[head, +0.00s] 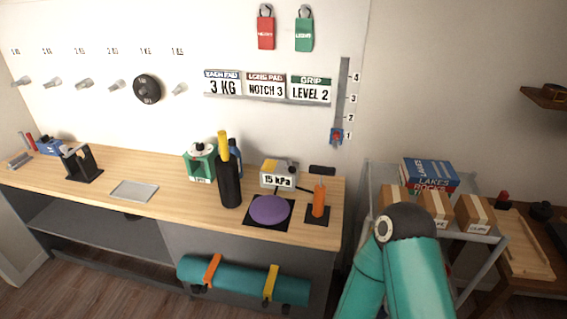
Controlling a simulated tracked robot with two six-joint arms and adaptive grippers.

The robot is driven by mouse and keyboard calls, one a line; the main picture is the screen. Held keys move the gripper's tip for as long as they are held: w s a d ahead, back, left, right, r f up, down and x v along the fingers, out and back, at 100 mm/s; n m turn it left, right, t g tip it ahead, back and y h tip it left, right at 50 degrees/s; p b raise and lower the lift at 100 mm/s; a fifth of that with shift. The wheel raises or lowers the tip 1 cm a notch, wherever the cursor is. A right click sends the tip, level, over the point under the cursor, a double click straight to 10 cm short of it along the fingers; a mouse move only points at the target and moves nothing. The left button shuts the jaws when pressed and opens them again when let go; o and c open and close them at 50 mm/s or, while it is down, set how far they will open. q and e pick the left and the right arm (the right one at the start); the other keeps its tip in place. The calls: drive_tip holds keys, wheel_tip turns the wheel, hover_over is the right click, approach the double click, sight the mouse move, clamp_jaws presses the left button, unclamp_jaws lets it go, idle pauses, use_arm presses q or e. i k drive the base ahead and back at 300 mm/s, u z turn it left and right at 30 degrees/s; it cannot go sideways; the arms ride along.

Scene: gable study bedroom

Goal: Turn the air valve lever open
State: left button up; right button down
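A small grey box (279,181) with a display reading 15 kPa stands at the back right of the wooden bench. A purple dome (270,209) on a black mat sits in front of the box. An orange upright cylinder (319,201) stands on a dark pad to its right. My teal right arm reaches in at the lower right, well right of the box, with its gripper out of sight. My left gripper is not in view.
On the wooden bench (147,170), a black cylinder (229,187) with a yellow top and a green device (198,165) stand left of the box. A grey tray (134,191) lies further left. A rolled teal mat (240,283) hangs below.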

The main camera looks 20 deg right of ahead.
sight(292, 169)
drive_tip(key=u, duration=0.05)
drive_tip(key=i, duration=0.9)
drive_tip(key=z, duration=0.05)
